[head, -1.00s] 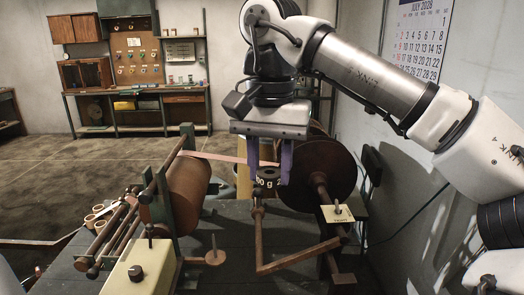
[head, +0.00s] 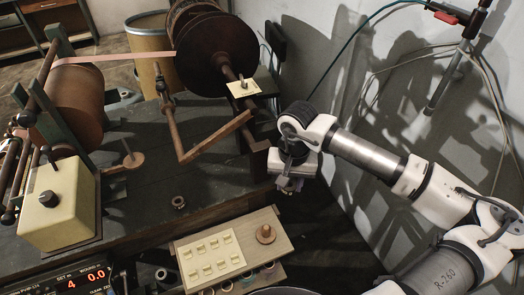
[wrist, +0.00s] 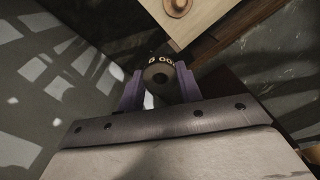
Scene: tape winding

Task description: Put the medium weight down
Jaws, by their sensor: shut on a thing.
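The weight itself is hard to make out there. I cannot tell from the lettering whether it is the medium one.
A wooden board (head: 275,220) with a cream button panel (head: 210,256) and a round wooden peg piece (head: 265,234) is at the bench front. Several rings lie below it. The reel (head: 217,55) and crank stand behind.

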